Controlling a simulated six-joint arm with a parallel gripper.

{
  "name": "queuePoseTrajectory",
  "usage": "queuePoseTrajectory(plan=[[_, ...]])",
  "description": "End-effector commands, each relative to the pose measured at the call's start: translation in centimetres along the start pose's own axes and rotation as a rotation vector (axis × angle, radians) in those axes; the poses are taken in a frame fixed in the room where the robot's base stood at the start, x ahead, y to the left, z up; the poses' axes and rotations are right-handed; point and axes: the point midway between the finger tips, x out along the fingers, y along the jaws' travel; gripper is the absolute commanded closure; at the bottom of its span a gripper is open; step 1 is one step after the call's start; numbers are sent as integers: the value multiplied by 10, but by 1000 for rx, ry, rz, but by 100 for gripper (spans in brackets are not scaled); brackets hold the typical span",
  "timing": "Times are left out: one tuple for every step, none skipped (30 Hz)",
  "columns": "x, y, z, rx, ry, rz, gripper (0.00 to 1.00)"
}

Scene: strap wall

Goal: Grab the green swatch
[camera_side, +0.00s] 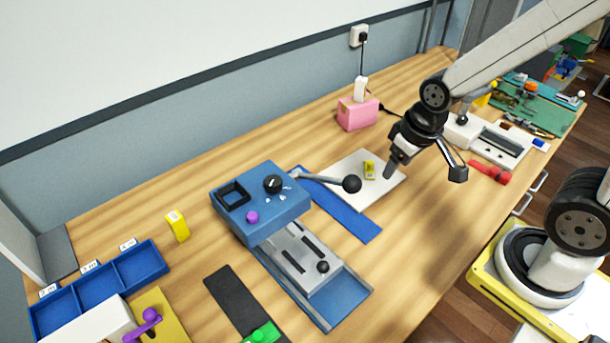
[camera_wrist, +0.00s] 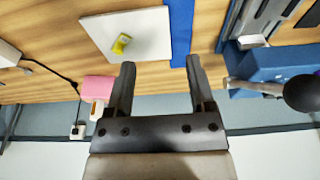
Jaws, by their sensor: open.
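I cannot tell for certain which thing is the green swatch. A small bright green piece (camera_side: 262,334) lies on the end of a black strip (camera_side: 231,298) at the bottom of the side view, cut off by the frame edge. A green mat (camera_side: 553,117) lies far off at the back right, under several small things. My gripper (camera_side: 423,172) is open and empty, above the table by the right edge of a white plate. Its two spread fingers also show in the wrist view (camera_wrist: 160,63), where I see no green piece.
A white plate (camera_side: 345,165) bears a small yellow piece (camera_side: 370,169). A blue strip (camera_side: 350,215) lies beside it. A blue machine (camera_side: 262,222) with a black-knobbed lever stands left of my gripper. A pink box (camera_side: 357,115) stands by the wall. The front right tabletop is clear.

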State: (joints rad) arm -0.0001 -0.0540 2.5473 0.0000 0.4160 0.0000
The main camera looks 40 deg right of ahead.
Motion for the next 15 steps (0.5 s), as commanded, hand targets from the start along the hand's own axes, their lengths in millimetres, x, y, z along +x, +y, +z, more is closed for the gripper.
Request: queuePoseTrajectory(plan=[[-8,0,-3,0,7,0,31],[-13,0,-4,0,7,0,31],[-18,0,-5,0,5,0,31],[-22,0,-6,0,6,0,31],[-26,0,-7,0,5,0,31],[-32,0,-9,0,7,0,31],[-37,0,-9,0,6,0,31],[-42,0,-10,0,7,0,31],[-46,0,-11,0,5,0,31],[-50,0,-12,0,4,0,31],[-54,0,-13,0,5,0,31],[-58,0,-14,0,4,0,31],[-62,0,-15,0,5,0,31],[-66,0,-16,0,4,0,31],[-71,0,-17,0,3,0,31]])
